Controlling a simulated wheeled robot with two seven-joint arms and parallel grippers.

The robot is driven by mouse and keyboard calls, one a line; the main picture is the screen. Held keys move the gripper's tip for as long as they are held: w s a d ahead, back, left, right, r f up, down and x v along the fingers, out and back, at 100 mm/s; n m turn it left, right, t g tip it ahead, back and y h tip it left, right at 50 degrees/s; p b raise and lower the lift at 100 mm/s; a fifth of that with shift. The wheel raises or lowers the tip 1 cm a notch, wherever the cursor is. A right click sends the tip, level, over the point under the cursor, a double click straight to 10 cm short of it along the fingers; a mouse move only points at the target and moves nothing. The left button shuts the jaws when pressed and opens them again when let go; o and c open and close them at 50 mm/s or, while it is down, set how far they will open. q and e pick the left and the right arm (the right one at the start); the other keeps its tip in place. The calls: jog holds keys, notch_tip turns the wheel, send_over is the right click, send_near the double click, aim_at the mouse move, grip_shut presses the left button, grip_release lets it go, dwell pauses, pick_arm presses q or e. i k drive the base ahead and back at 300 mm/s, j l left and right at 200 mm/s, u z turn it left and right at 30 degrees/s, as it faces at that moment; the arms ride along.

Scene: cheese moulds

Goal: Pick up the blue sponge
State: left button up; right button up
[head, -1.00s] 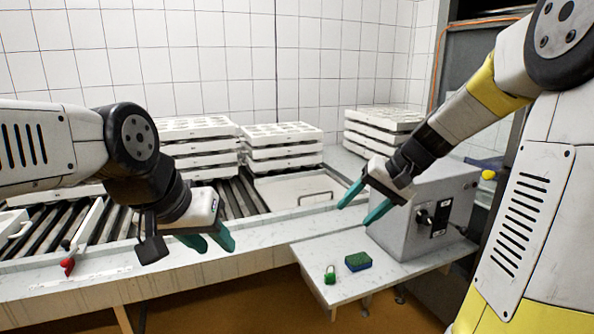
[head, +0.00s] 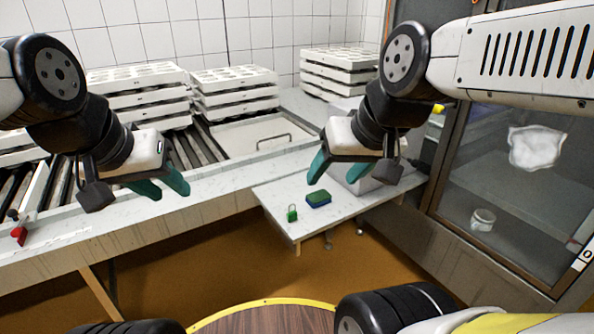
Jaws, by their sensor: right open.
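The blue sponge (head: 319,200), with a green top layer, lies on the small light side table (head: 272,198), near its front edge. My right gripper (head: 331,183) is open and empty. In the head view it appears just above the sponge, its teal fingers pointing down, with a gap between them and the sponge. My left gripper (head: 172,194) is empty with its teal fingers apart, over the front ledge of the conveyor at the left, well away from the sponge.
A grey box (head: 355,184) is partly hidden behind my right gripper. Stacks of white moulds (head: 235,95) stand at the back. A glass-fronted cabinet (head: 510,200) is at the right. A red-handled item (head: 19,235) lies far left.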

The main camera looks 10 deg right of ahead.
aim_at(317, 199)
jog(key=z, duration=1.45)
jog(key=i+j, duration=0.15)
jog(key=j, duration=0.2)
jog(key=i+j, duration=0.15)
jog(key=j, duration=0.15)
jog(key=i+j+z, duration=0.1)
jog(key=j, duration=0.25)
jog(key=i+j, duration=0.15)
jog(key=j, duration=0.15)
